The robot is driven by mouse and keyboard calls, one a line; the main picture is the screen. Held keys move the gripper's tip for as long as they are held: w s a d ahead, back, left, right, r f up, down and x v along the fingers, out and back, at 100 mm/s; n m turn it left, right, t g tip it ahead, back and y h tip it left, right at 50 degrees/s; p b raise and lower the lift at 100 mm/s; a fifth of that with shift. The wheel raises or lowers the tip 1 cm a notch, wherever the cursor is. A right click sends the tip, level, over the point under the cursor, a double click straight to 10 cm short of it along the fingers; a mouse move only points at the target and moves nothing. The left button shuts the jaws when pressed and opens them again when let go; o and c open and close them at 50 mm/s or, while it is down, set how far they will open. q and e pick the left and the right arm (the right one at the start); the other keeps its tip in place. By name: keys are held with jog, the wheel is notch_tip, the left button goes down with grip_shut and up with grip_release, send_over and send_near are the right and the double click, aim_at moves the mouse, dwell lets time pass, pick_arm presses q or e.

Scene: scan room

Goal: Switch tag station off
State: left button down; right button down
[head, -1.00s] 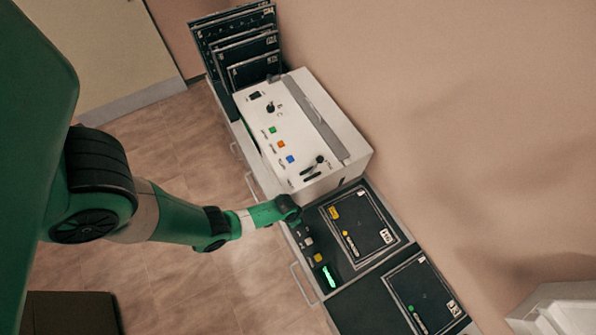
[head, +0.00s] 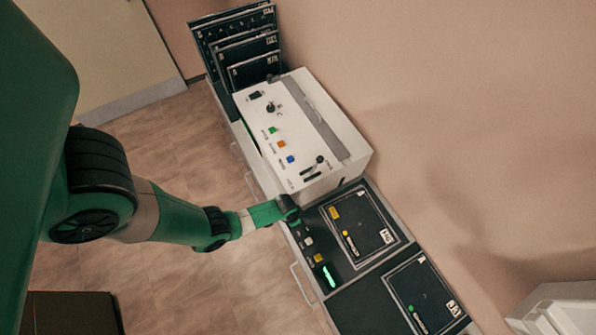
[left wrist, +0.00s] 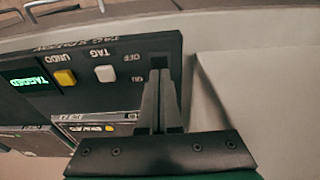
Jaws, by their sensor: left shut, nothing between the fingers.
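The tag station is a black panel (head: 331,259) at the front of the counter, also in the left wrist view (left wrist: 80,88). Its green display (left wrist: 29,81) reads TAGGED. Beside it are a yellow UNDO button (left wrist: 64,78) and a white TAG button (left wrist: 105,73). Small OFF lettering (left wrist: 133,57) stands close to a dark switch area (left wrist: 160,62), which my fingertips partly hide. My left gripper (left wrist: 157,78) is shut and empty, with its tips at that area; I cannot tell whether they touch. It also shows over the panel's end in the head view (head: 293,217). My right gripper is not in view.
A white console (head: 305,135) with coloured buttons and a lever stands right beside the station; its wall is close to my gripper. Black framed plates (head: 385,236) lie on the counter, and several more stand upright in a rack (head: 237,42). The floor in front is clear.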

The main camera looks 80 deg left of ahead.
pick_arm(q)
jog(key=shift+f+b, duration=0.9)
jog(key=shift+f, duration=0.05)
dwell(0.5)
jog(key=shift+r, duration=0.15)
notch_tip(320, 180, up, 7)
jog(key=p, duration=0.7)
